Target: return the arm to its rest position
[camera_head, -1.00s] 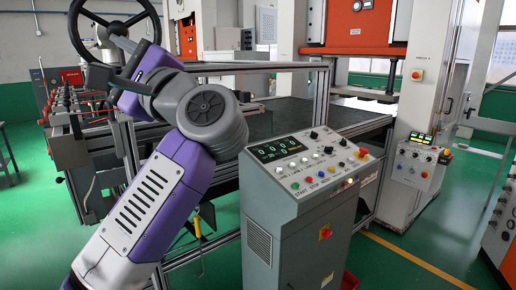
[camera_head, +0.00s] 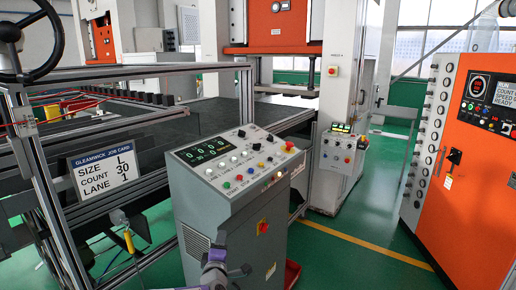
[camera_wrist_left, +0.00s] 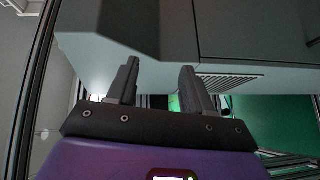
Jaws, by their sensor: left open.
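My left arm shows only as a small purple and grey piece at the bottom edge of the head view, in front of the grey control console (camera_head: 232,205). The left gripper (camera_head: 238,270) is small and partly cut off there. In the left wrist view the left gripper (camera_wrist_left: 158,78) has its two dark fingers spread apart with nothing between them. A grey panelled body (camera_wrist_left: 250,35) fills the top of that view, just beyond the fingers. My right gripper is in no view.
A job card (camera_head: 103,173) reading size L, count 30, lane 1 hangs on the metal frame (camera_head: 150,68) at left. An orange press (camera_head: 272,22) stands behind, and an orange cabinet (camera_head: 470,180) at right. Green floor (camera_head: 350,255) is open between console and cabinet.

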